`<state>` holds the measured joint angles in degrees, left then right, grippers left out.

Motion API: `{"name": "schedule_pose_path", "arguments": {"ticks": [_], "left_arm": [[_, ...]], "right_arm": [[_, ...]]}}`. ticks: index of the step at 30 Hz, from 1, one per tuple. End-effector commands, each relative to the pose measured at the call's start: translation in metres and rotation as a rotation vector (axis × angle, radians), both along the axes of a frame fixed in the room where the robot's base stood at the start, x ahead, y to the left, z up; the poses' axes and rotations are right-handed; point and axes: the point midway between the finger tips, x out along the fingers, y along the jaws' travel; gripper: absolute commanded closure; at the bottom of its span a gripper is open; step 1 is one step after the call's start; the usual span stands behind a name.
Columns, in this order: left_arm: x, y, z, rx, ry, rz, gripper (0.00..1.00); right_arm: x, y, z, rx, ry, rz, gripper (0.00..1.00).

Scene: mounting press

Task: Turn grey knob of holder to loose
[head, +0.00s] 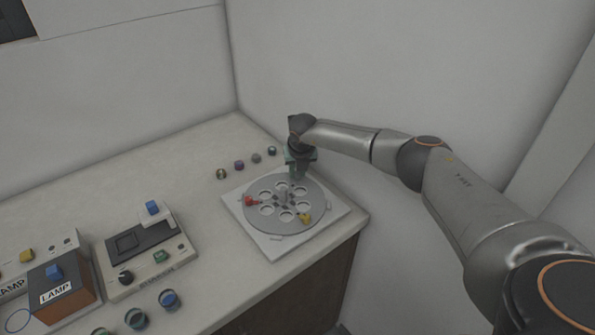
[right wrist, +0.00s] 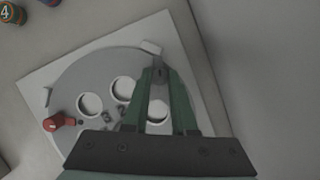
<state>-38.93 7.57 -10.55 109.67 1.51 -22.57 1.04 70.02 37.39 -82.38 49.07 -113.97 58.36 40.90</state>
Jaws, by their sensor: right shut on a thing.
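The holder is a round grey disc (head: 272,221) with several holes, on a white square plate (head: 275,250). A red knob (head: 250,201) is at its left rim and a yellow knob (head: 304,218) at its front right. The red knob also shows in the right wrist view (right wrist: 62,121). My right gripper (head: 296,172) points down at the far rim of the disc. In the right wrist view its green fingers (right wrist: 160,72) are shut on the grey knob (right wrist: 160,69), which is mostly hidden between the tips. My left gripper is not in view.
Several small round pieces (head: 239,165) stand behind the holder, and coloured cylinders (head: 169,299) at the front. A grey device (head: 150,250) and a lamp box (head: 62,283) stand to the left. Walls rise close behind and right of the counter.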

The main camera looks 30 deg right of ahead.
Motion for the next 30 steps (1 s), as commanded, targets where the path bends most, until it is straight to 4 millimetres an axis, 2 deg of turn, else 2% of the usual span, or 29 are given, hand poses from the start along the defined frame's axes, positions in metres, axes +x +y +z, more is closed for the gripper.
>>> {"name": "schedule_pose_path", "arguments": {"ticks": [11, 30], "left_arm": [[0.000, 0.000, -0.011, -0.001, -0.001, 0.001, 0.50], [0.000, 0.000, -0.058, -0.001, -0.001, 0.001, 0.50]], "right_arm": [[0.000, -0.003, -0.002, 0.001, -0.003, 0.165, 1.00], [0.001, -0.006, -0.002, 0.002, -0.005, 0.678, 1.00]]}}
